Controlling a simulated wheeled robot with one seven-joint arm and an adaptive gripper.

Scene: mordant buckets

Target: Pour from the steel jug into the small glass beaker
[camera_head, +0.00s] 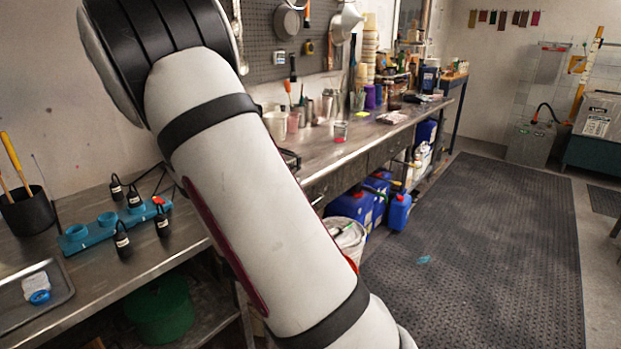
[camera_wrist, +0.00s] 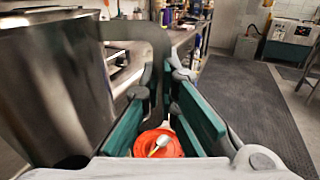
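The steel jug (camera_wrist: 45,85) fills the left of the wrist view, close to my gripper. Its broad strap handle (camera_wrist: 148,32) reaches right and down towards my fingers. My gripper (camera_wrist: 162,85) has teal pads standing apart, with a clear gap between them. The handle's lower part runs between or just behind the fingertips; contact is unclear. The jug's base and contents are hidden, and my arm covers this area in the head view. A small clear vessel (camera_head: 341,131) with something reddish stands on the far bench; I cannot tell if it is the glass beaker.
A red-orange round dish (camera_wrist: 158,145) with a spoon shows below between my fingers. On the steel bench (camera_head: 110,270) stand a blue holder (camera_head: 90,233), small dark bottles (camera_head: 122,240) and a black pot (camera_head: 27,210). Blue canisters (camera_head: 352,206) sit underneath.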

